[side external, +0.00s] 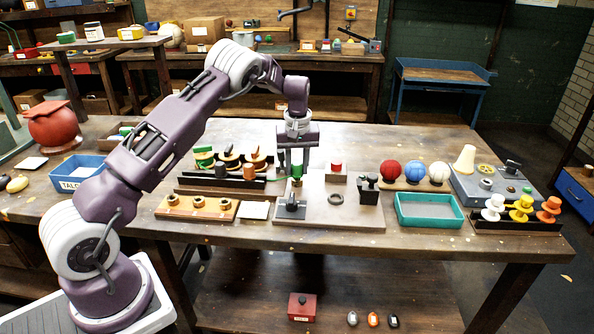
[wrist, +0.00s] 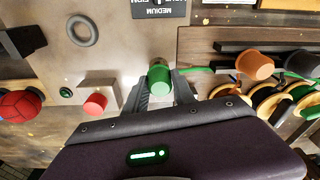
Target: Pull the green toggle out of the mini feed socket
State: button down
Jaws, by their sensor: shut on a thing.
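The green toggle (wrist: 159,78) is a short green cylinder with a paler top, between the fingers of my gripper (wrist: 161,92) in the wrist view. My gripper is shut on it from both sides. In the side view my gripper (side external: 297,172) points down, and the green toggle (side external: 297,182) shows small and low between the fingertips, close above the grey board (side external: 315,213). A green cord (wrist: 198,70) runs from beside the toggle toward the spools. The mini feed socket cannot be made out under the toggle, so I cannot tell whether the toggle is still seated.
A red cylinder (side external: 337,165) on a grey block stands right of my gripper. A dark ring (side external: 336,199) and a black fixture (side external: 369,191) are on the board. Spools (side external: 231,160) stand left. Balls (side external: 414,171) and a teal tray (side external: 429,210) are right.

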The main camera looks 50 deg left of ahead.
aim_at(297, 164)
notch_tip(297, 164, up, 9)
jog(key=shift+f, duration=1.3)
